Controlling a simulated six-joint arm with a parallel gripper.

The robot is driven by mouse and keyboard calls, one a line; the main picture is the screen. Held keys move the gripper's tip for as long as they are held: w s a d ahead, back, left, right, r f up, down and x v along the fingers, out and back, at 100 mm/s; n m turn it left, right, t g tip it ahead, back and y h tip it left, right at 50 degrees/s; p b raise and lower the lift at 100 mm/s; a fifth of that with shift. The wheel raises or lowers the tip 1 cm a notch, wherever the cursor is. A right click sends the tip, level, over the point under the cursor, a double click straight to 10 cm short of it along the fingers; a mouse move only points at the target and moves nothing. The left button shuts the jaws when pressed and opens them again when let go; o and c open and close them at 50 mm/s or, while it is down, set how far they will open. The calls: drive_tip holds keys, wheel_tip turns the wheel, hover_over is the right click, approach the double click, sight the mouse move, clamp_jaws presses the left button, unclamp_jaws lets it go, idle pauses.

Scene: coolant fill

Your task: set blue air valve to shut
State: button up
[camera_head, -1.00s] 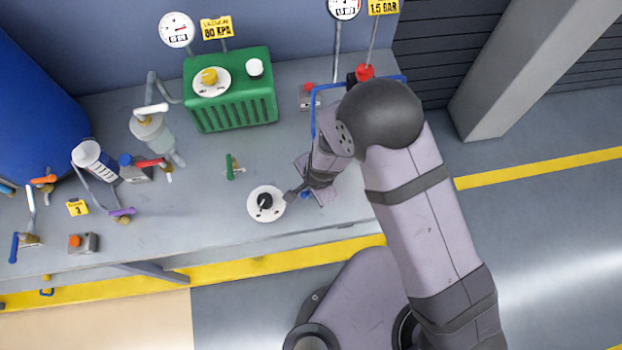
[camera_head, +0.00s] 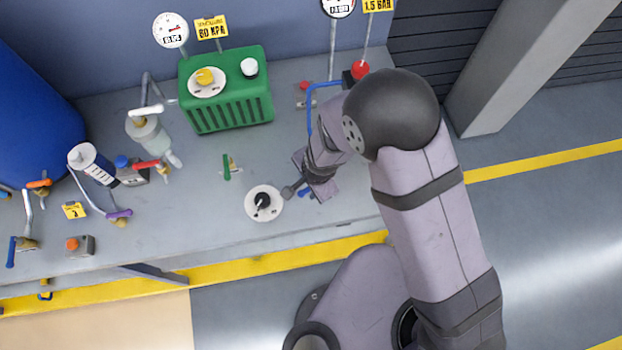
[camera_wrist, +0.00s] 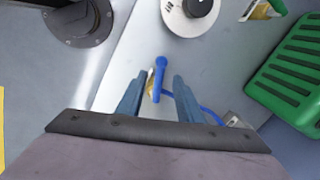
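The blue air valve's handle (camera_wrist: 160,72) shows in the wrist view between and a little beyond my fingertips, with part of its brass body beside it. In the head view only a bit of the blue handle (camera_head: 305,193) shows beside my gripper; the rest is hidden behind the wrist. My gripper (camera_wrist: 158,84) is open, one finger on each side of the handle, with visible gaps. In the head view my gripper (camera_head: 312,188) is low over the bench, right of the white dial. Contact with the valve cannot be seen.
A white dial with a black knob (camera_head: 263,202) sits close left of my gripper. A blue hose (camera_head: 310,108) runs from near the red knob (camera_head: 360,69) toward the valve. A green-handled valve (camera_head: 227,168) and a green box (camera_head: 228,95) stand farther left.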

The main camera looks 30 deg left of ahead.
drive_tip(key=shift+s+d+r+b, duration=0.1)
drive_tip(key=shift+d+r+b, duration=0.1)
drive_tip(key=shift+r, duration=0.85)
drive_tip(key=shift+s+d+r+b, duration=0.1)
drive_tip(key=shift+d+r, duration=0.05)
drive_tip(key=shift+r, duration=0.9)
